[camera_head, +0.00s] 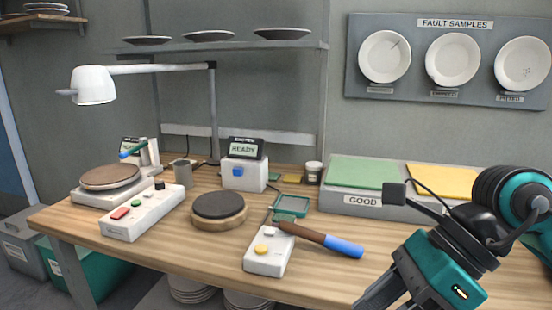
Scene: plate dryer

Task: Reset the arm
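My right arm comes in at the right edge, teal and black, and reaches over the right front part of the wooden table (330,275). My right gripper (380,290) points down and left at the bottom edge; its tips are cut off or too dark to tell whether it is open or shut. I see nothing held in it. A blue-and-brown-handled tool (322,239) lies to its upper left, apart from it. My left gripper is not in view.
A white button box (268,258), a round dark pad (218,206), a control box (143,211) and a READY display (245,148) stand on the table. A GOOD rack (345,203) with green and yellow pads is behind my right arm. A lamp (93,86) overhangs the left.

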